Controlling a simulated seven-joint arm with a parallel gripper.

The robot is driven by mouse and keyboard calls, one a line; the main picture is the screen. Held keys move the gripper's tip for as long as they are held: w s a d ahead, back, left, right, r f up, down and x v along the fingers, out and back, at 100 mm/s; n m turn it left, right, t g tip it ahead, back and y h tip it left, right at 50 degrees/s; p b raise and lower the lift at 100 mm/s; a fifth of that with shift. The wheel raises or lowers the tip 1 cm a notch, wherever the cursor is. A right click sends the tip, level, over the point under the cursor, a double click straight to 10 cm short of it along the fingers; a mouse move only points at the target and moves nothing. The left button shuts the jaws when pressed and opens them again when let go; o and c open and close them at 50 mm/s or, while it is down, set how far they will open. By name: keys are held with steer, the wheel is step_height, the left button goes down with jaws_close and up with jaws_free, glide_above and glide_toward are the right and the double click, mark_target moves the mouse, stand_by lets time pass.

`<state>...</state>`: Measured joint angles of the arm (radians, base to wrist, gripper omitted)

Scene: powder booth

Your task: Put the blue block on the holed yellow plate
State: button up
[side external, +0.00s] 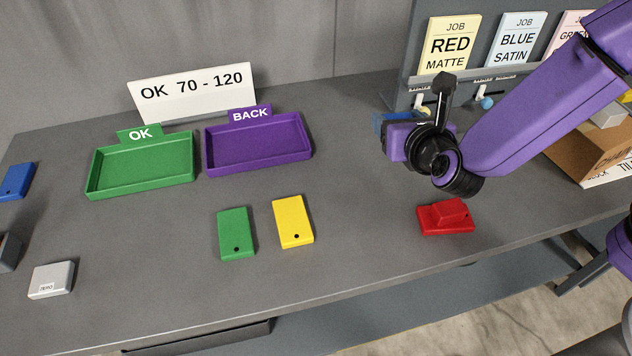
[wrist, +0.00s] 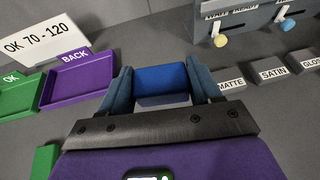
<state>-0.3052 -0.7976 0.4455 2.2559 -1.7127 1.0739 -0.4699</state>
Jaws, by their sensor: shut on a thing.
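The blue block (wrist: 158,77) is held between the two blue-grey fingers of my gripper (wrist: 161,86) in the wrist view. In the side external view my gripper (side external: 388,122) is raised at the right, behind the red pieces; the block cannot be told clearly from the fingers there. The holed yellow plate (side external: 292,218) lies flat on the grey table near the middle, bare on top, with its hole at the near end. It is left of my gripper and nearer the front edge, well apart from it.
A holed green plate (side external: 236,230) lies left of the yellow one. A red plate (side external: 432,225) carries a red block (side external: 452,211). Green (side external: 140,177) and purple (side external: 258,155) trays stand behind. A holed blue plate (side external: 16,181) lies far left. The job board (side external: 420,88) stands behind my gripper.

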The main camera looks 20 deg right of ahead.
steer(key=s+a+r+n+y, duration=0.1)
steer(key=s+a+n+y, duration=0.55)
steer(key=s+a, duration=0.4)
glide_above(290, 206)
steer(key=shift+m+g, duration=0.35)
steer(key=shift+g, duration=0.05)
steer(key=f, duration=0.5)
steer(key=d+f, duration=0.1)
steer(key=f, duration=0.2)
steer(key=shift+s+f, duration=0.2)
steer(key=shift+s, duration=0.2)
steer(key=shift+w+a+f, duration=0.35)
steer(key=shift+a+f, duration=0.1)
steer(key=shift+f, duration=0.2)
steer(key=shift+a+f, duration=0.1)
steer(key=shift+f, duration=1.45)
steer(key=shift+f, duration=0.15)
steer(key=o, duration=1.1)
steer(key=shift+c, duration=0.2)
